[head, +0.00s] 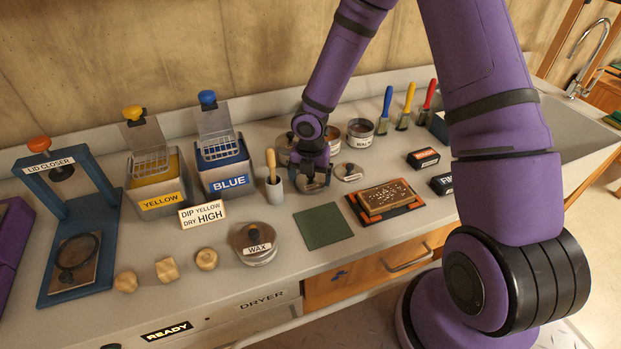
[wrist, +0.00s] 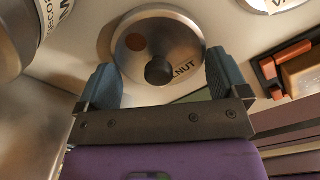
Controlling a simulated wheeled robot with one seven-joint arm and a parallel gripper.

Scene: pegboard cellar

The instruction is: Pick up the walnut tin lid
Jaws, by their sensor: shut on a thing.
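The walnut tin lid (wrist: 150,42) is a round metal disc with a black knob, a brown dot and lettering ending in "LNUT". In the wrist view it sits between the two blue-grey fingers of my gripper (wrist: 163,72), which is shut on its rim. In the head view my gripper (head: 312,183) points down at the counter, with the lid mostly hidden beneath it. I cannot tell whether the lid touches the counter. The open walnut tin (head: 360,133) stands behind and to the right.
Another lid (head: 349,172) lies just right of my gripper. A tin (head: 284,149) stands close behind left. A brush cup (head: 273,188) is to the left, a green mat (head: 323,228) in front, and an orange-framed block (head: 389,199) front right. The wax tin (head: 254,247) stands front left.

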